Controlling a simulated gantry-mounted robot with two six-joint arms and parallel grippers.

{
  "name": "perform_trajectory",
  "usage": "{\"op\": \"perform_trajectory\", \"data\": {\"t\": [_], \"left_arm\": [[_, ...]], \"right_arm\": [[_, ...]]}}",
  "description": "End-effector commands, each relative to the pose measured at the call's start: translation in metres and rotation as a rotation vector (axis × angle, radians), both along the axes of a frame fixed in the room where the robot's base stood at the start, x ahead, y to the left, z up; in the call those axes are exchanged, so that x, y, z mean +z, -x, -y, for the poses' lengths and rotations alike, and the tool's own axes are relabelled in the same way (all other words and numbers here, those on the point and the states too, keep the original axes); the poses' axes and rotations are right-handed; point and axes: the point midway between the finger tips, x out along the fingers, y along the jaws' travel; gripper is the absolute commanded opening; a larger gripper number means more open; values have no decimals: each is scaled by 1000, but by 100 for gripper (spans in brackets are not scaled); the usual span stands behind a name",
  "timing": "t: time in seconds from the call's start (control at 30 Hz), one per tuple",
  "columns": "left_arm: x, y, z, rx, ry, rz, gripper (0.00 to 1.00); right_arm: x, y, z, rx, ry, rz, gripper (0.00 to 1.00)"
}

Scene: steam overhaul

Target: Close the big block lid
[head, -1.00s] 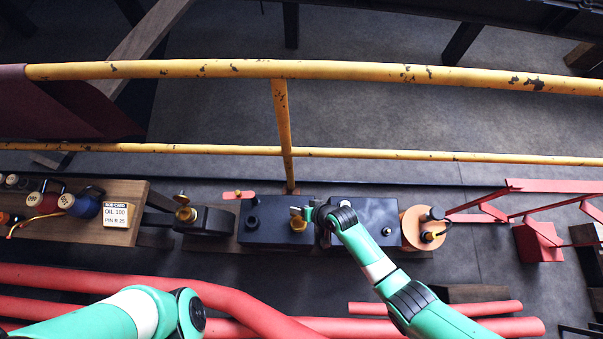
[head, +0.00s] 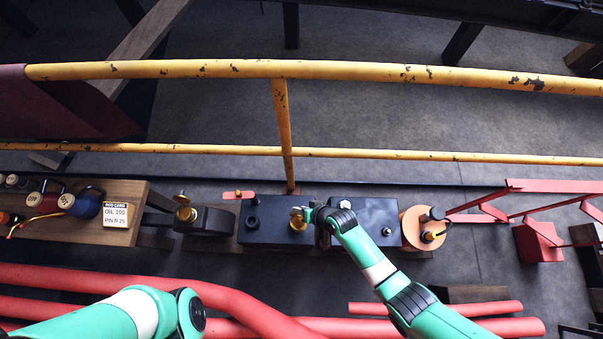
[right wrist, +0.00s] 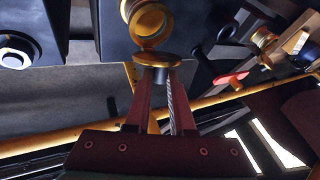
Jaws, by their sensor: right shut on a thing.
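The big block (head: 272,232) is a dark box left of centre in the head view, with a brass cup (head: 298,225) on its top. In the right wrist view the cup (right wrist: 148,20) shows its round mouth, and its brass lid (right wrist: 158,60) stands tilted open at the cup's rim. My right gripper (head: 302,212) is beside the cup. Its fingers (right wrist: 158,82) are shut on the lid's small dark knob. In the head view the gripper partly covers the lid. Of my left arm only a link shows; its gripper is out of view.
A second dark block (head: 370,215) and a round copper-coloured part (head: 415,228) stand to the right. A smaller dark housing (head: 208,222) with a brass cap and a red lever (head: 238,195) are to the left. A yellow rail (head: 420,155) runs behind; red pipes (head: 265,310) lie in front.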

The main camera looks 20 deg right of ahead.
Motion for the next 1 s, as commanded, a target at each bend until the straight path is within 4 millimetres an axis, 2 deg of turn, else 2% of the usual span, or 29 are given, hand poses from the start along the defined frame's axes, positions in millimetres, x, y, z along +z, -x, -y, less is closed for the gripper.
{"op": "perform_trajectory", "data": {"t": [0.23,0.37,0.47,0.7,0.8,1.0], "left_arm": [[-1,0,0,0,0,0,49],[-7,0,0,0,0,0,49],[-21,0,0,0,0,0,49],[-71,0,0,0,0,0,49],[-86,0,0,0,0,0,49],[-100,0,0,0,0,0,49]], "right_arm": [[-3,9,-4,6,48,96,0],[-7,15,-7,8,89,186,0],[-12,20,-10,9,125,268,0],[-24,33,-17,12,216,471,0],[-26,37,-19,12,252,546,0],[-30,44,-22,13,326,693,0]]}}
